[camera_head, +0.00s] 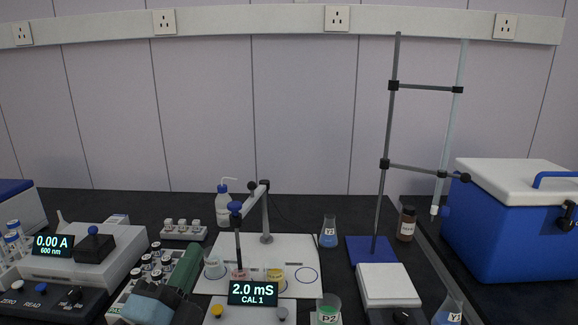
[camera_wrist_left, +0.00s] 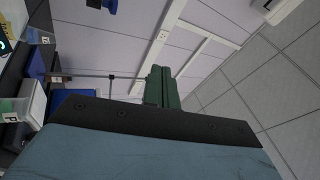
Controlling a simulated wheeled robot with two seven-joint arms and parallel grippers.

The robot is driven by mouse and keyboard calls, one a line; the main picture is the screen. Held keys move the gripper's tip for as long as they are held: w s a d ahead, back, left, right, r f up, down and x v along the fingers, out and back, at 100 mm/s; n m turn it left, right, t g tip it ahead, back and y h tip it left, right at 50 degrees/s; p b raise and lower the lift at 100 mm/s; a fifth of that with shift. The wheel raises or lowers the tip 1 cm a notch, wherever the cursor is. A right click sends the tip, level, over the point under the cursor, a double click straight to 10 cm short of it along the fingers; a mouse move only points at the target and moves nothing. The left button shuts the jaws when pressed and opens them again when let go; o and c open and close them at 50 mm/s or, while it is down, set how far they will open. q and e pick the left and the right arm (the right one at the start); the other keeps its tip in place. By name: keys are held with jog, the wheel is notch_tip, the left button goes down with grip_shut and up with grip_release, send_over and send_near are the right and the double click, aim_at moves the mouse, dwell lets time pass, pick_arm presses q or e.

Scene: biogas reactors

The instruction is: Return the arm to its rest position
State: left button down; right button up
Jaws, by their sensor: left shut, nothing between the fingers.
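My left gripper (camera_head: 191,254) comes in at the bottom left of the head view, with green fingers and a blue-grey body. Its fingers point up and slightly right, in front of the bench between a vial rack and the white meter board. In the left wrist view the gripper (camera_wrist_left: 158,76) shows its green fingers together, with nothing between them. Behind them are the pale wall and ceiling. My right gripper is in neither view.
A vial rack (camera_head: 118,303) stands left of the gripper. A white board (camera_head: 300,252) with a probe arm (camera_head: 265,215) and small cups lies to its right. A conductivity meter (camera_head: 253,293) reads 2.0 mS. A burette stand (camera_head: 384,165) and blue cooler (camera_head: 515,235) stand at right.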

pick_arm(q)
jog(key=s+a+f+n+g+y, duration=0.45)
jog(key=f+n, duration=0.25)
jog(key=f, duration=0.3)
jog(key=s+a+f+n+g+y, duration=0.3)
jog(key=a+f+n+g+y, duration=0.15)
jog(key=f+n+g, duration=0.35)
jog(key=s+d+f+n+g+h, duration=0.1)
jog(key=s+f+g+h, duration=0.15)
jog(key=s+f, duration=0.45)
jog(key=s+d+f+n+g+h, duration=0.15)
jog(key=s+f+g, duration=0.25)
jog(key=s, duration=0.5)
notch_tip(320, 180, down, 23)
jog(key=a+g, duration=0.1)
jog(key=s+a+f, duration=0.2)
jog(key=s+f, duration=0.6)
jog(key=s, duration=0.1)
jog(key=s+a+f+m+g, duration=0.1)
jog(key=s+a+f, duration=0.2)
jog(key=s+f, duration=0.5)
jog(key=shift+s+f+y, duration=0.3)
jog(key=shift+s+f, duration=0.05)
jog(key=shift+f, duration=0.05)
